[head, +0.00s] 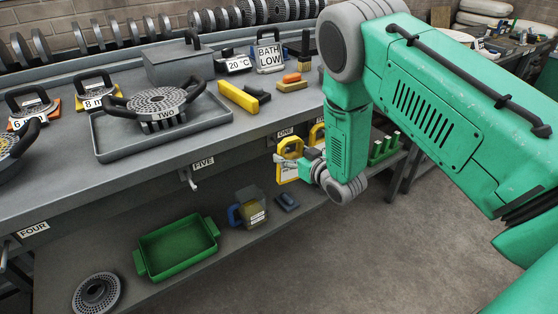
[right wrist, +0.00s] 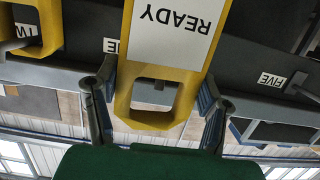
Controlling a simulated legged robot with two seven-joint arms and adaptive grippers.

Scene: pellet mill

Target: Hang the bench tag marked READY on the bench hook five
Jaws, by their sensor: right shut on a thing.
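The yellow bench tag with a white READY panel (right wrist: 172,30) is between the fingers of my right gripper (right wrist: 158,95), which is shut on its looped end. In the head view the tag (head: 281,152) hangs in front of the bench's front edge, at my right gripper (head: 308,163). Bench hook five (head: 192,181) sticks out below the FIVE label (head: 203,163), left of the tag and apart from it. In the right wrist view the FIVE label (right wrist: 271,80) is at the right. My left gripper is not in view.
Another yellow tag (head: 317,136) hangs on the bench front behind my right gripper, near the ONE label (head: 286,132). A green tray (head: 178,247) and a jug (head: 249,208) stand on the lower shelf. The bench top holds a grey tray (head: 110,148) with a die marked TWO.

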